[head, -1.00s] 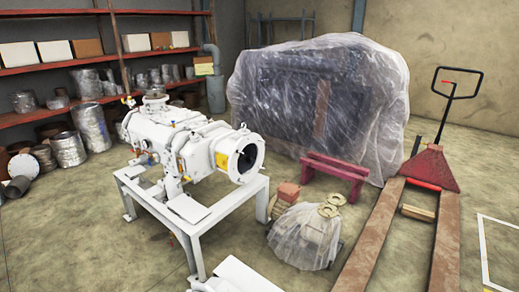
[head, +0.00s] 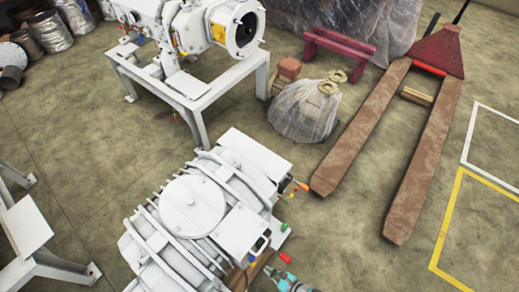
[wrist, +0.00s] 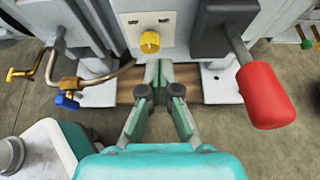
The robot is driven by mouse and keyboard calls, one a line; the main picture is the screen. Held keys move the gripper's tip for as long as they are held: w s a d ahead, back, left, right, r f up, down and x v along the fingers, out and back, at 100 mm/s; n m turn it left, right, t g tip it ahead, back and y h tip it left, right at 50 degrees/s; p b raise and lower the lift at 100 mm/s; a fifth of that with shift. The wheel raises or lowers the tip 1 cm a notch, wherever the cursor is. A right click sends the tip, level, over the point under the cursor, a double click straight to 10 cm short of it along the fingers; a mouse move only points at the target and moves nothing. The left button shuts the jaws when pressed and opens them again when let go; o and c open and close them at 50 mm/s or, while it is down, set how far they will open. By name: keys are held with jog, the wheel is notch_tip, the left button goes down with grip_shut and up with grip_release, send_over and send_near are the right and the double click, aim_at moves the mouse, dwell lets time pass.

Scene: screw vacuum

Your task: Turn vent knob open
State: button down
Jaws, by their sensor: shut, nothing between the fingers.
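My gripper (wrist: 159,72) is shut and empty, its fingertips together just below and right of a yellow knob (wrist: 149,42) in the wrist view. The knob sits on a white plate on the machine's face, and a gap seems to show between it and the fingertips. No readable label shows which knob is the vent knob. A blue knob (wrist: 67,101) hangs on a brass pipe at the left. A large red lever grip (wrist: 265,95) stands at the right. In the head view the white machine (head: 190,205) shows, with my teal gripper (head: 284,277) at its lower right.
A brass fitting with a yellow handle (wrist: 16,74) is at the wrist view's left. In the head view, a second machine on a white stand (head: 215,92), a plastic-wrapped bundle (head: 305,113) and a pallet jack (head: 420,165) stand around.

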aim_at(253, 264)
jog(key=shift+s+d, duration=0.15)
jog(key=shift+w+a+f, duration=0.1)
jog(key=shift+w+a, duration=0.2)
jog(key=shift+a, duration=0.75)
jog(key=shift+w+a+f, duration=0.1)
jog(key=shift+w+a, duration=0.2)
jog(key=shift+a, duration=0.7)
jog(key=shift+w+a, duration=0.3)
jog(key=shift+a, duration=0.75)
jog(key=shift+f, duration=0.15)
jog(key=shift+w+d, duration=0.65)
jog(key=shift+w, duration=0.15)
jog(key=shift+r, duration=0.2)
